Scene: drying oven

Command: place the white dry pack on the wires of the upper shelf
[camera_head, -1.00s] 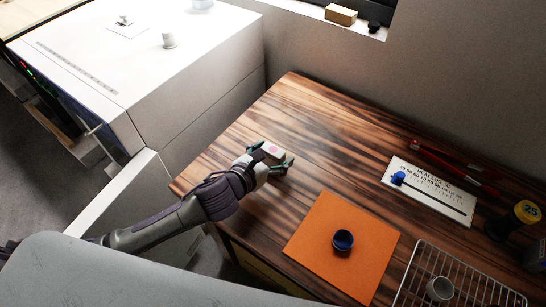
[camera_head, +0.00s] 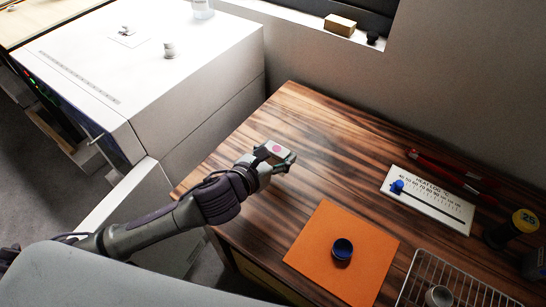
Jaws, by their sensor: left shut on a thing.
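The white dry pack (camera_head: 275,148), with a pink dot on its top, is at the left part of the wooden table. My left gripper (camera_head: 279,159) is shut on it. The pack looks slightly raised, but I cannot tell how far it is off the table. The drying oven (camera_head: 190,80) is the big white box at the upper left. Its front faces left, and a white panel (camera_head: 128,197), seemingly its open door, stands out below. The upper shelf and its wires inside are hidden. My right gripper is not in view.
Small items stand on the oven top. The table's back left is clear.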

